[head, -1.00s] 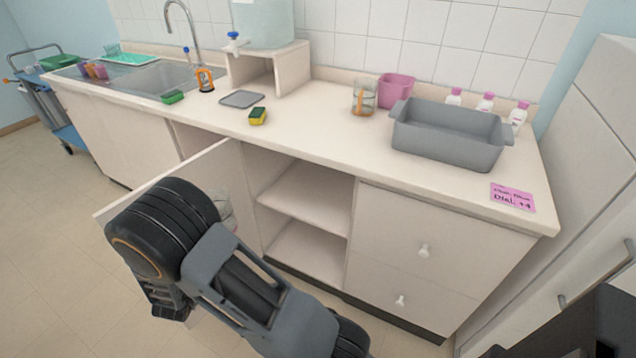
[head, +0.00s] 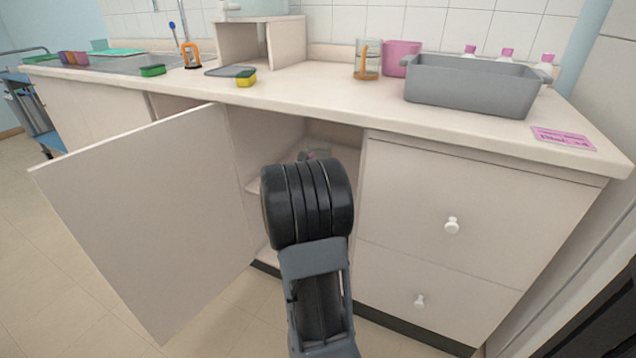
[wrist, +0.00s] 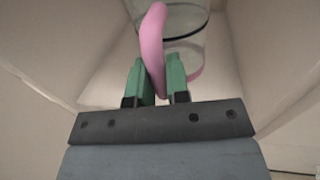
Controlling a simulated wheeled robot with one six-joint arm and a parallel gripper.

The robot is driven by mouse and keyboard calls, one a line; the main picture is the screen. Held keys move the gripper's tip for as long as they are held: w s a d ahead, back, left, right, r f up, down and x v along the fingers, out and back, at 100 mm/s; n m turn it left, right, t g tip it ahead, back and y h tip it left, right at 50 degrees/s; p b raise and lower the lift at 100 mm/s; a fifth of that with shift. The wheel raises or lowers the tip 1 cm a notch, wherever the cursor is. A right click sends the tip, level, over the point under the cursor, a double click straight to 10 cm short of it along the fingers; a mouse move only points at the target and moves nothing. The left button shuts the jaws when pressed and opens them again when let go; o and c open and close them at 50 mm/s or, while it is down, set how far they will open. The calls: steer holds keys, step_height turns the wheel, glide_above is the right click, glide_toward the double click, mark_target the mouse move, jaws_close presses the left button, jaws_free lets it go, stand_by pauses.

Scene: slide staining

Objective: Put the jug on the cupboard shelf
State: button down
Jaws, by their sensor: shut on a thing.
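The jug (wrist: 185,62) is clear with a pink handle (wrist: 151,45) and a pink base band, seen in the wrist view. My gripper (wrist: 156,85) is shut on the handle with its green fingers on either side. The jug is inside the open cupboard; whether it touches the shelf cannot be told.
The cupboard door (head: 150,220) stands wide open to the left. Drawers (head: 450,200) close off the right side.

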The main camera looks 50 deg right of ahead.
steer(key=w+d+f+b, duration=0.1)
steer(key=w+d+f, duration=0.1)
steer(key=w+f, duration=0.1)
steer(key=w+d+f+b, duration=0.1)
steer(key=w+d+f, duration=0.2)
steer(key=w, duration=0.1)
steer(key=w+d+f+b, duration=0.2)
steer(key=w+d+f, duration=0.1)
steer(key=shift+w+f, duration=0.25)
steer(key=shift+w+d+f+b, duration=0.1)
steer(key=shift+f+b, duration=0.25)
steer(key=shift+f, duration=0.5)
steer(key=shift+w+d+f+b, duration=0.1)
steer(key=shift+f+b, duration=0.25)
steer(key=shift+f, duration=0.5)
steer(key=shift+f, duration=0.1)
steer(key=c, duration=1.1)
jaws_free()
steer(key=shift+a, duration=0.1)
